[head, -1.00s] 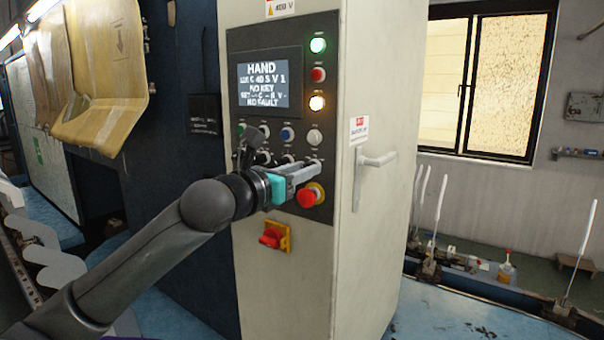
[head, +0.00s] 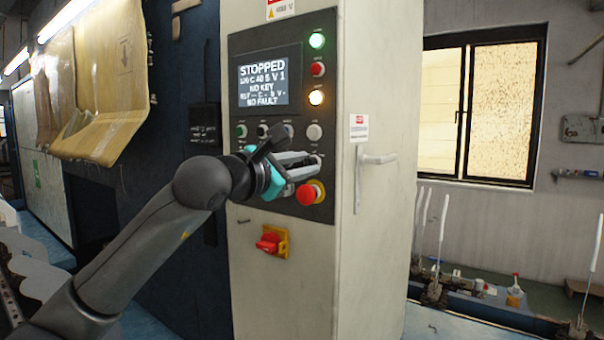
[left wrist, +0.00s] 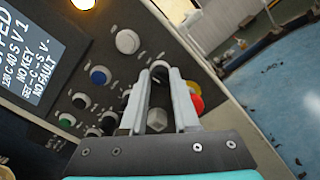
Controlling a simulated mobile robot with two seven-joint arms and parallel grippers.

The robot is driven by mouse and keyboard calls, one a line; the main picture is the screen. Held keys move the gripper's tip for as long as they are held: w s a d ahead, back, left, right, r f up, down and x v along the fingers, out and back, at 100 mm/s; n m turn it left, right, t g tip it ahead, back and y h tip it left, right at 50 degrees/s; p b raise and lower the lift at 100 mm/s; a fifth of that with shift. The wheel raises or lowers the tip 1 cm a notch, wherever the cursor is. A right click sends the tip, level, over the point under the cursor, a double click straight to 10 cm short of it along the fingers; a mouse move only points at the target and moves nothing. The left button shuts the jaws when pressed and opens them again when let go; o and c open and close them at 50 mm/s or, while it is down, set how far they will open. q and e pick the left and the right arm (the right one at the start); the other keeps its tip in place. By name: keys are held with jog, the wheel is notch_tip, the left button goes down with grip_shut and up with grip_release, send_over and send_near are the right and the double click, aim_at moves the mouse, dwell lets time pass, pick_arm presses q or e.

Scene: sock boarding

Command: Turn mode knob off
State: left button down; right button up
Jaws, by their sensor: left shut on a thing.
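The control panel (head: 324,200) is on the front of a pale cabinet. My left gripper (head: 312,164) reaches its lower right part, just above the red emergency button (head: 307,194). In the left wrist view its two fingers (left wrist: 163,76) are closed around a small dark knob (left wrist: 159,68), the mode knob as far as I can tell. The fingers hide most of the knob in the head view, and its pointer direction cannot be read. The screen (head: 263,80) reads STOPPED, NO KEY and NO FAULT. My right gripper is not in view.
Several other buttons and knobs sit close beside the gripper, among them a white button (head: 314,132) above. A red and yellow rotary switch (head: 270,241) is below the panel. A door handle (head: 376,158) sticks out on the cabinet's right side.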

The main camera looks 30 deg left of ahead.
pick_arm(q)
jog(key=shift+m, duration=0.5)
jog(key=c, duration=0.7)
grip_release()
jog(key=shift+o, duration=0.2)
jog(key=s+a+b, duration=0.2)
jog(key=s+b, duration=0.6)
jog(key=s, duration=0.7)
jog(key=shift+s, duration=0.1)
